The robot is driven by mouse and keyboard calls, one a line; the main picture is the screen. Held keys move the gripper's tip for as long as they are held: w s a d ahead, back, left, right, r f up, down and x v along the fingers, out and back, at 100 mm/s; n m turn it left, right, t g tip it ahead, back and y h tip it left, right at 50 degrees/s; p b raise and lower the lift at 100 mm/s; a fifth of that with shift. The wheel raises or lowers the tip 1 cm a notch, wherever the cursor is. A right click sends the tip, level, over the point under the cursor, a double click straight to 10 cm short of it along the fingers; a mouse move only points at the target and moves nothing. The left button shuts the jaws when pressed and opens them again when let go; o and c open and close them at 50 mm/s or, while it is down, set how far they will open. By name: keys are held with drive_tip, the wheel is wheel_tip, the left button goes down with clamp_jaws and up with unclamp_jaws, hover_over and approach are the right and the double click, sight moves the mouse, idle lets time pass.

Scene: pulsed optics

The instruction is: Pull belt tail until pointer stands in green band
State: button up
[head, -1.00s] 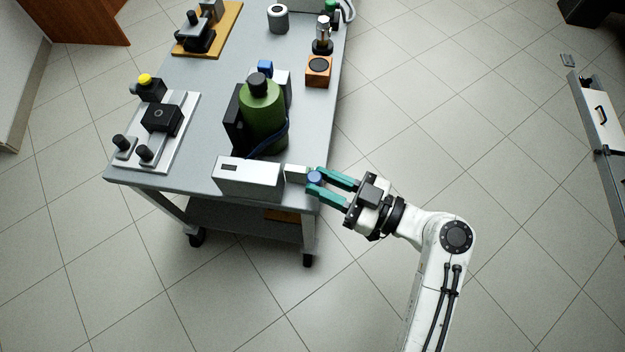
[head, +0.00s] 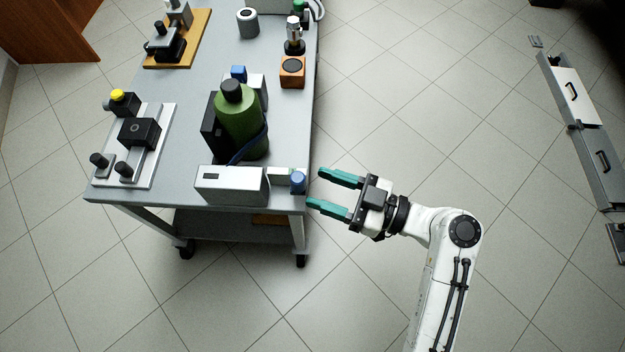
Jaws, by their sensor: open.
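A dark blue belt (head: 248,150) wraps the lower part of a green bottle (head: 241,122) with a black cap. The bottle stands upright on the grey trolley top. A light grey box (head: 231,185) with a small dark window stands at the front edge. The pointer and green band cannot be made out. A blue knob (head: 298,182) stands at the box's right, by the trolley corner. I cannot tell how the belt joins it. My gripper (head: 315,187) is open and empty. Its teal fingers are just right of the knob, apart from it.
On the trolley (head: 190,110) stand a plate with black fixtures (head: 139,132), an orange block (head: 292,72), a grey cylinder (head: 248,22) and a wooden board with a device (head: 178,40). Grey cabinets (head: 590,135) stand far right. The floor between is clear.

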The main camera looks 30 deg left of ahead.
drive_tip(key=v, duration=0.7)
drive_tip(key=shift+d, duration=0.2)
drive_tip(key=shift+w, duration=0.1)
drive_tip(key=s+d+f+m+t+h, duration=0.45)
drive_tip(key=d+f+m+h, duration=0.35)
drive_tip(key=d+f, duration=0.4)
drive_tip(key=s+d+m+h, duration=0.5)
drive_tip(key=s+d+m, duration=0.1)
drive_tip(key=d, duration=0.4)
drive_tip(key=s+d+m+h, duration=0.5)
drive_tip(key=s+d+m, duration=0.15)
drive_tip(key=d, duration=0.35)
wheel_tip(320, 180, up, 21)
drive_tip(key=p, duration=2)
drive_tip(key=shift+w+d+p, duration=0.3)
drive_tip(key=shift+w+p, duration=0.1)
drive_tip(key=shift+w, duration=0.05)
drive_tip(key=shift+f+m+t, duration=0.15)
drive_tip(key=shift+m+t, duration=0.1)
